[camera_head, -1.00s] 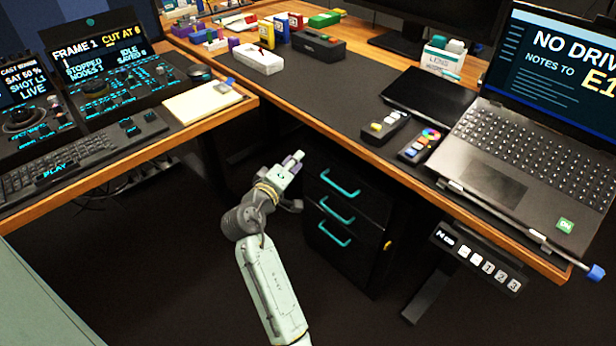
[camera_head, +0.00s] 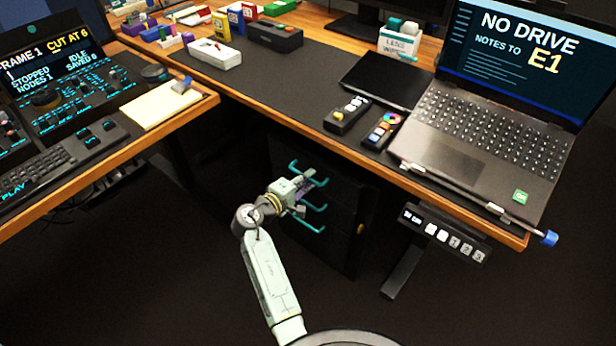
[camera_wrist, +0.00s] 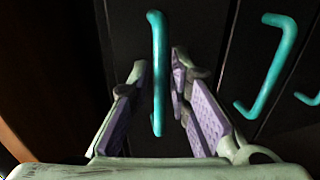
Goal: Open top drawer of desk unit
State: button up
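The black desk unit (camera_head: 343,215) stands under the wooden desk and has three drawers with teal handles. The top drawer's handle (camera_head: 322,182) is partly covered by my gripper (camera_head: 305,188) in the head view. In the wrist view, the same handle (camera_wrist: 157,60) runs between the two lilac-padded fingers of my gripper (camera_wrist: 157,92). The fingers are open, with a gap on each side of the handle. The middle handle (camera_wrist: 268,65) and part of the bottom handle (camera_wrist: 310,98) lie to the right there. The top drawer looks shut.
The desk edge (camera_head: 300,130) overhangs the unit just above my gripper. A desk control panel (camera_head: 443,233) and a desk leg (camera_head: 405,268) are to the right. A second desk (camera_head: 110,160) stands at the left. The dark floor before the unit is clear.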

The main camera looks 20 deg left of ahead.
jog(key=shift+w+d, duration=0.15)
jog(key=shift+w, duration=0.1)
jog(key=shift+c, duration=0.5)
grip_shut()
